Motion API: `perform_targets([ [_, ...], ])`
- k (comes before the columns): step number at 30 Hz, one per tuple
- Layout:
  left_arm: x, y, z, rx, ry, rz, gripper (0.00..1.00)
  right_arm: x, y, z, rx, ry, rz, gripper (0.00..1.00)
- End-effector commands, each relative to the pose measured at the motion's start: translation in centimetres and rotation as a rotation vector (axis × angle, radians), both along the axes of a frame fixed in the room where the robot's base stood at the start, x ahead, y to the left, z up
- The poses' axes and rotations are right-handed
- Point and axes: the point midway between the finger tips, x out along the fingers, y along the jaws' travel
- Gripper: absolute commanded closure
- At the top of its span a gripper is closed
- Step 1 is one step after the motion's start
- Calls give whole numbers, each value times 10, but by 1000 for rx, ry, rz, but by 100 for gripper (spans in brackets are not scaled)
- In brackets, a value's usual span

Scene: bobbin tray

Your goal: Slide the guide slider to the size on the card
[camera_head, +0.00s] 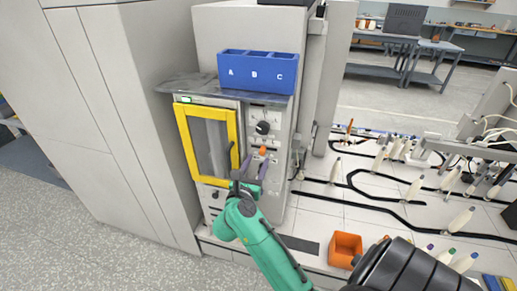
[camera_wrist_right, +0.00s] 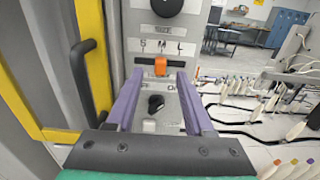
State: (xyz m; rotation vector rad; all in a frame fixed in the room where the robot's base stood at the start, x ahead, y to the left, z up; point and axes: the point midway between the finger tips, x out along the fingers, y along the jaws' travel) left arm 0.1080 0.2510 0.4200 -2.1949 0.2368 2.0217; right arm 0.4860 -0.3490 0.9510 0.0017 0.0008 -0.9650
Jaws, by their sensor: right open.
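The guide slider is an orange knob (camera_head: 263,150) on the front panel of the grey machine, right of the yellow-framed door. In the right wrist view the orange slider (camera_wrist_right: 161,67) sits in a dark horizontal slot below the letters S, M and L, about under M. My right gripper (camera_head: 257,160) is open, with its purple fingers pointing at the panel. In the right wrist view its fingertips (camera_wrist_right: 159,78) are on either side of the slider, with gaps visible. I cannot make out a card showing a size. My left gripper is not in view.
The yellow door frame (camera_head: 182,140) with its dark handle (camera_wrist_right: 88,75) is close on the left. A black knob (camera_head: 262,128) is above the slider and another (camera_wrist_right: 155,103) below. A blue bin (camera_head: 257,72) marked A, B, C stands on top. An orange box (camera_head: 345,249) is lower right.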

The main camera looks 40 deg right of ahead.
Motion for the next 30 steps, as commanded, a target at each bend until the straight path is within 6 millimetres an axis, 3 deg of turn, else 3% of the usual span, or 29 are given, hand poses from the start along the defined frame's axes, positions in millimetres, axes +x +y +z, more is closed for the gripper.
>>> perform_targets([
  [6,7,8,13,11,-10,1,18,25,-35,1,-4,2,1,48],
  [16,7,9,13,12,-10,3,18,29,-42,-1,-2,1,1,48],
  [20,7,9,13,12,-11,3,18,29,-42,-1,-2,1,1,97],
  [30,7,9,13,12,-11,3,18,29,-42,-1,-3,2,1,100],
])
